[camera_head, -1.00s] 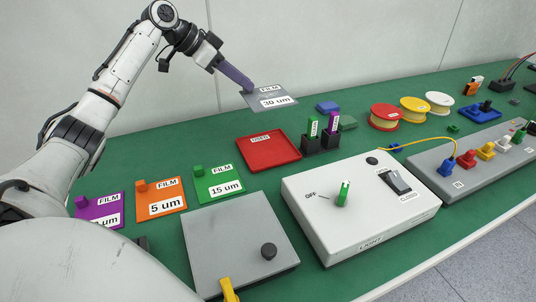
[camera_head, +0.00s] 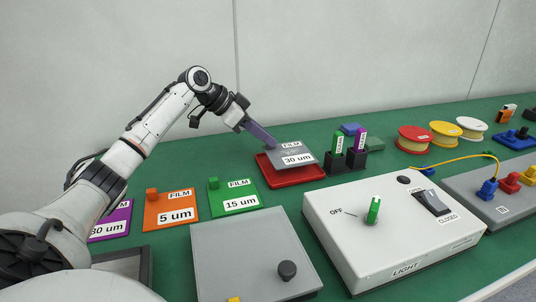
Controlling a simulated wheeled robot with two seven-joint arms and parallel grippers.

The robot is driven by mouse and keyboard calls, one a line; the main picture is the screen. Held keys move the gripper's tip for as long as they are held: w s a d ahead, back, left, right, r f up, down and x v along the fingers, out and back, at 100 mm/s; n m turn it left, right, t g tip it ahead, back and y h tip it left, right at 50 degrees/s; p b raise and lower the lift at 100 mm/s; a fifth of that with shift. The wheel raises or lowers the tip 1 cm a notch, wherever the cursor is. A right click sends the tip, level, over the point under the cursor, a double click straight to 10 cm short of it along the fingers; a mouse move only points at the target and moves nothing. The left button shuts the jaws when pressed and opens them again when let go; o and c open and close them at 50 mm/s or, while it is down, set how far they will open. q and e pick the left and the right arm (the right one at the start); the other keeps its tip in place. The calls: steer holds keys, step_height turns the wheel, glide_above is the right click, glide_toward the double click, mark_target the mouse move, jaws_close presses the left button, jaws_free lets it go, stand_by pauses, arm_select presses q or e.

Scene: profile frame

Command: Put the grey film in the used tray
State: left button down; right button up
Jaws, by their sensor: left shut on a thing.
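The grey film (camera_head: 290,152), labelled FILM 30 um, is held by my left gripper (camera_head: 268,142), which is shut on its left end. The film is over the red used tray (camera_head: 274,181) and covers most of it, including the tray's label. The tray's front and left rims show. I cannot tell whether the film touches the tray or is a little above it. My right gripper is not in view.
Purple (camera_head: 112,220), orange (camera_head: 169,208) and green (camera_head: 233,197) films lie left of the tray. A black holder (camera_head: 345,161) with green and purple pieces stands close to its right. A white light box (camera_head: 385,228) and a grey plate (camera_head: 250,250) are in front.

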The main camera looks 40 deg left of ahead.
mark_target(265, 149)
arm_select(q)
step_height(265, 149, down, 4)
steer(key=shift+f, duration=0.1)
steer(key=c, duration=1.8)
jaws_free()
steer(key=shift+o, duration=0.2)
steer(key=v, duration=1.2)
steer(key=shift+b, duration=0.4)
